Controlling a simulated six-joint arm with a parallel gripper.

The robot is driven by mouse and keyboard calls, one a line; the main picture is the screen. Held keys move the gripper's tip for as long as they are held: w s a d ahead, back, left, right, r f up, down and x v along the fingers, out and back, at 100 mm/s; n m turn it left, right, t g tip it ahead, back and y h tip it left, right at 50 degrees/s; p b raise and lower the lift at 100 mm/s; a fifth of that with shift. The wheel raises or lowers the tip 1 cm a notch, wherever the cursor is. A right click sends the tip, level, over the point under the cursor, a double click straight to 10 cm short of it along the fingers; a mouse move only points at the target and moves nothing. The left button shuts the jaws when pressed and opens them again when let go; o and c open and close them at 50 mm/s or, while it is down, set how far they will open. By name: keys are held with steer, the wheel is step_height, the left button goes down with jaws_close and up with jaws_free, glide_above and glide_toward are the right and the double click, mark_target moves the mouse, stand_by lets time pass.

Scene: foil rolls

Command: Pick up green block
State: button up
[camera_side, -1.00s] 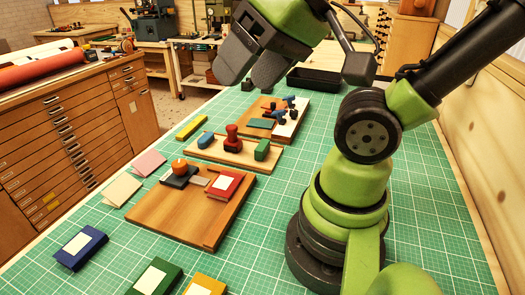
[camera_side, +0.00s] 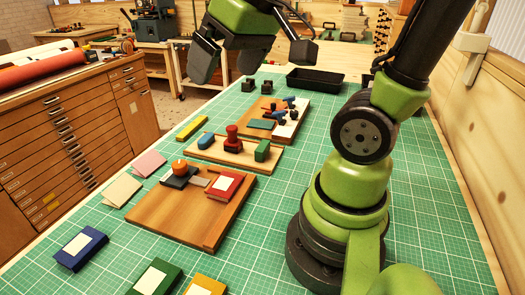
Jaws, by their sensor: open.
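A small green block (camera_side: 262,150) stands upright at the right end of a light wooden board (camera_side: 222,154) on the green cutting mat. On the same board are a red knobbed piece (camera_side: 233,139) and a blue rounded piece (camera_side: 206,140) to its left. My gripper (camera_side: 227,70) is open and empty, high above the far part of the mat. Its two dark fingers hang apart, well clear of the green block. Nothing hides the block.
A larger wooden board (camera_side: 170,210) in front holds an orange knob piece and a red box (camera_side: 224,184). Behind is another board (camera_side: 290,125) with blue and black pieces. A black tray (camera_side: 315,79) stands at the back. Blue, green and yellow boxes lie in front.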

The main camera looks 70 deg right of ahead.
steer(key=w+d+f+g, duration=0.2)
steer(key=w+d+f, duration=0.2)
steer(key=d, duration=0.2)
steer(key=n+g, duration=0.3)
steer(key=g, duration=0.1)
glide_above(263, 146)
steer(key=f, duration=1.8)
steer(key=shift+w+d+f, duration=0.1)
steer(key=shift+w+f, duration=0.05)
steer(key=shift+w, duration=0.05)
steer(key=shift+s+f, duration=0.1)
steer(key=shift+f, duration=3.05)
steer(key=c, duration=1)
